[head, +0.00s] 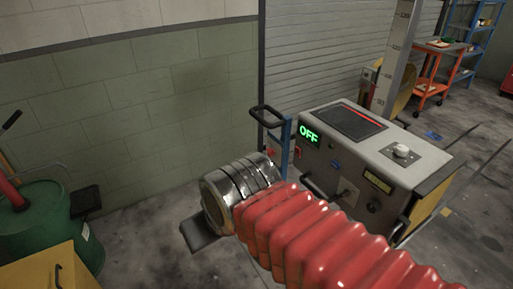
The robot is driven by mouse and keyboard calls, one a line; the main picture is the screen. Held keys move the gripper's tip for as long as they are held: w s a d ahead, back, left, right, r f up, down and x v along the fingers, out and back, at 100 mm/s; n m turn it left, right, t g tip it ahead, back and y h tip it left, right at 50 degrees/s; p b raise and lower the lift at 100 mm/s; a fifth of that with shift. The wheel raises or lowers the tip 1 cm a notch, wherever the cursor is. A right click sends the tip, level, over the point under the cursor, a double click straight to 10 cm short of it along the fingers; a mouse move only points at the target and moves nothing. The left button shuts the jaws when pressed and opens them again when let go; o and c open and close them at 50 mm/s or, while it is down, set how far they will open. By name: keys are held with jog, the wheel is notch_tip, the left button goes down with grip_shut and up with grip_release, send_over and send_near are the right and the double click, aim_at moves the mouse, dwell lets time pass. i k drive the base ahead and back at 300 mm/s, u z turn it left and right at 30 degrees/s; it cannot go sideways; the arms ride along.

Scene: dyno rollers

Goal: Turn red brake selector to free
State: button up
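A grey console (372,140) with a green lit "OFF" display (309,135) stands right of centre. A small red part (298,152) shows at the left edge of its front, and another red piece (270,151) sits by the blue post; I cannot tell whether either is the brake selector. A pale round knob (402,151) is on the console top. My red-sleeved arm reaches up from the lower right, in front of the console's lower front. A dark flat piece at its far end looks like part of my gripper (199,234); its fingers are not clearly visible.
A black handle (267,113) tops a blue post left of the console. A green drum (45,230) and yellow cabinet (50,270) stand at lower left. An orange cart (435,75) is at the back right. Floor between drum and console is mostly clear.

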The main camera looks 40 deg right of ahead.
aim_at(270, 152)
jog(key=i, duration=3.35)
jog(key=z, duration=1.7)
